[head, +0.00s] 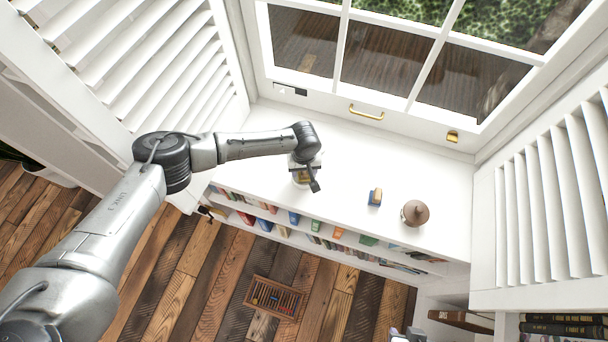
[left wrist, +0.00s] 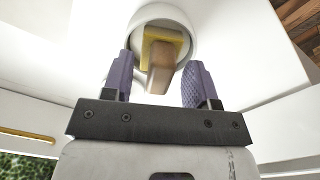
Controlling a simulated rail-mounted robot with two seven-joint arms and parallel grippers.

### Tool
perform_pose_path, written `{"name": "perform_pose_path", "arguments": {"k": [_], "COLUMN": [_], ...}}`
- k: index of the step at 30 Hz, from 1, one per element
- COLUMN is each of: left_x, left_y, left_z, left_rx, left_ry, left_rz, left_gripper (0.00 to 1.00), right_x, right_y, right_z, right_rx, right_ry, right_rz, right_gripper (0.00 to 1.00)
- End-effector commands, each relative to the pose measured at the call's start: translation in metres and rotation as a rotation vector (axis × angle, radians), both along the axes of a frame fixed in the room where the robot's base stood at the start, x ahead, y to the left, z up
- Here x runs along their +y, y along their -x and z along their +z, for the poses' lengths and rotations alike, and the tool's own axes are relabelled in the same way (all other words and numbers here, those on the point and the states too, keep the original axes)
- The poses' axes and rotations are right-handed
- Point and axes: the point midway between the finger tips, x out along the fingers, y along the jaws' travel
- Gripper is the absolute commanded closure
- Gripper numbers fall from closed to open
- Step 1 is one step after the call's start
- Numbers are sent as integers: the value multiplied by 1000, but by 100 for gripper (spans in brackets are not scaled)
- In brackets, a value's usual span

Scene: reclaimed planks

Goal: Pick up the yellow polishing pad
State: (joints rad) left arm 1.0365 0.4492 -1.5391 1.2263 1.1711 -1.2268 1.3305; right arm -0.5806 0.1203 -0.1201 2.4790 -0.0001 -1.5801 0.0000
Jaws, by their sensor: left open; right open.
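The yellow polishing pad (left wrist: 162,38) has a wooden handle block (left wrist: 161,68) and sits in a round white dish (left wrist: 190,17) in the left wrist view. In the head view the pad (head: 302,177) is a small yellowish patch, mostly hidden by my left gripper (head: 309,179), which hangs over the white sill. My left gripper (left wrist: 160,66) is open, with one purple finger on each side of the handle and visible gaps beside it. My right gripper (head: 408,335) shows only in part at the bottom edge of the head view.
A blue-and-tan block (head: 375,197) and a round brown vase (head: 414,213) stand on the sill (head: 345,160) to the right. Below are shelves of books (head: 315,226). A slatted crate (head: 274,299) lies on the plank floor. Louvred shutters flank the window.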

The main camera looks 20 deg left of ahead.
Motion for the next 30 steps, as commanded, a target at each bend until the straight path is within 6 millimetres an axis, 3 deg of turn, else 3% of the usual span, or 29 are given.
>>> {"name": "perform_pose_path", "arguments": {"k": [5, 21, 30], "left_x": [0, 0, 0], "left_y": [0, 0, 0], "left_z": [1, 1, 3], "left_rx": [0, 0, 0], "left_ry": [0, 0, 0], "left_rz": [0, 0, 0], "left_gripper": [49, 100, 100], "right_x": [0, 0, 0], "right_y": [0, 0, 0], "right_z": [1, 1, 3], "right_rx": [0, -1, -1], "right_ry": [0, 0, 0], "right_rz": [0, 0, 0], "right_gripper": [57, 57, 57]}}
